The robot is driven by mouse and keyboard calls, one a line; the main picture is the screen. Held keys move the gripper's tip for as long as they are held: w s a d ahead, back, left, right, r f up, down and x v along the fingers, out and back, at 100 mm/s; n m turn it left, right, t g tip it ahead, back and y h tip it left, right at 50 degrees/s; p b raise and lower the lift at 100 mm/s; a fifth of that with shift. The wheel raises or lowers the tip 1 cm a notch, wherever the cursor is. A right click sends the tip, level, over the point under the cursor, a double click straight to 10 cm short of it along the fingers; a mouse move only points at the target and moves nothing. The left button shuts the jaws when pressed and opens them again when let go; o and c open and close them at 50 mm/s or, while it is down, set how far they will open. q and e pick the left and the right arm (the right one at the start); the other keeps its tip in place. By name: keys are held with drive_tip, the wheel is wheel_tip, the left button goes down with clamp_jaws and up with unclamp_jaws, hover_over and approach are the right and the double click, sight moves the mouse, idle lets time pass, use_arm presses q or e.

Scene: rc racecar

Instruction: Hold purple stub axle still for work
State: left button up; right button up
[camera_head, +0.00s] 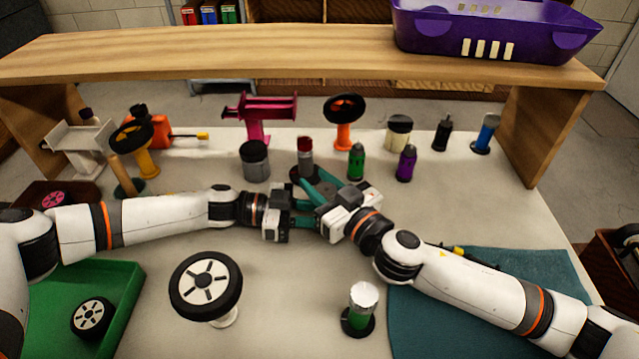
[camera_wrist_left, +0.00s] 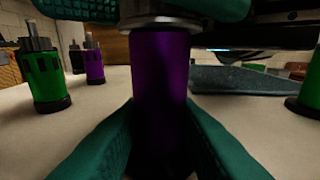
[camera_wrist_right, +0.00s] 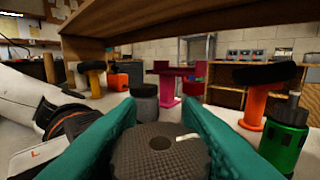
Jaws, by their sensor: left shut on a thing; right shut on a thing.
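The purple stub axle (camera_wrist_left: 160,90) stands upright between the teal fingers of my left gripper (camera_wrist_left: 160,125), which is shut on it. A silver collar (camera_wrist_left: 160,22) tops the axle. In the head view the axle is hidden among the grippers. My left gripper (camera_head: 303,212) comes in from the left. My right gripper (camera_head: 312,184) is shut on a dark round thing (camera_wrist_right: 155,155) with a woven pattern and a hole. Right gripper fingers also show above the axle in the left wrist view; whether the dark thing touches the axle is hidden.
A wheel (camera_head: 205,287) and green stub axle (camera_head: 360,307) stand in front.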

drive_tip(key=shift+r, duration=0.1)
drive_tip(key=o, duration=1)
drive_tip(key=v, duration=1.2)
